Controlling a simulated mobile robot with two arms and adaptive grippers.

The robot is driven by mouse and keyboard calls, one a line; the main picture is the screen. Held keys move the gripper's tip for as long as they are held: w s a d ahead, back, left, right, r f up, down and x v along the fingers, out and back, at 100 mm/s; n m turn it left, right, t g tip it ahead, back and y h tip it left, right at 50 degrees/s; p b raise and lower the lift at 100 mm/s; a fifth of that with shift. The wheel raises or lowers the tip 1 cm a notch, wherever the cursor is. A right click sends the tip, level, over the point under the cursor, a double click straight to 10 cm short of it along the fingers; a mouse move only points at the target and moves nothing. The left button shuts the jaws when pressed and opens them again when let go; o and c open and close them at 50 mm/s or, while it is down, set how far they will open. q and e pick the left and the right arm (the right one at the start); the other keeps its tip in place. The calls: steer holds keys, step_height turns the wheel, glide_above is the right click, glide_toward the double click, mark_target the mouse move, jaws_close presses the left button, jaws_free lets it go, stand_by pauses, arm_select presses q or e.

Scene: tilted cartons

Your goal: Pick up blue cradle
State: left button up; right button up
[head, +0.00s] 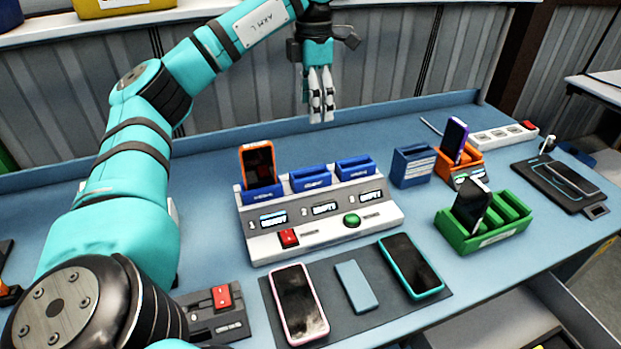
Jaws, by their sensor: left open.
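A loose blue cradle (412,166) with a white label stands empty on the blue workbench, right of the white charging station (325,216). The station carries several blue slots: the left one (263,193) holds an orange-cased phone (257,165), while the middle slot (311,179) and right slot (355,167) look empty. My left gripper (322,117) points down near the back of the bench, left of and farther back than the loose cradle. Its fingers are slim and close together, with nothing between them. My right gripper is not in view.
An orange cradle (466,163) with a purple phone stands close to the right of the blue one. A green rack (487,236) holds a phone. Phones lie on a dark mat (379,317) in front. A power strip (503,135) lies behind.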

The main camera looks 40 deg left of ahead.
arm_select(q)
steer(key=f, duration=0.1)
steer(key=b, duration=0.5)
glide_above(310, 171)
steer(key=d, duration=0.1)
step_height(310, 171, down, 10)
steer(key=shift+s+d+f, duration=0.1)
steer(key=shift+s+f, duration=0.05)
steer(key=shift+f, duration=0.3)
steer(key=shift+s+d+f, duration=0.1)
steer(key=shift+s+f, duration=0.05)
steer(key=shift+f, duration=0.3)
steer(key=f, duration=0.3)
steer(key=f+p, duration=0.1)
steer(key=f, duration=0.1)
steer(key=shift+s+a, duration=0.1)
steer(key=shift+a, duration=0.25)
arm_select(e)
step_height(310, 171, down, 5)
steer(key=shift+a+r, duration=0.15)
arm_select(q)
steer(key=shift+d, duration=0.1)
steer(key=c, duration=1.4)
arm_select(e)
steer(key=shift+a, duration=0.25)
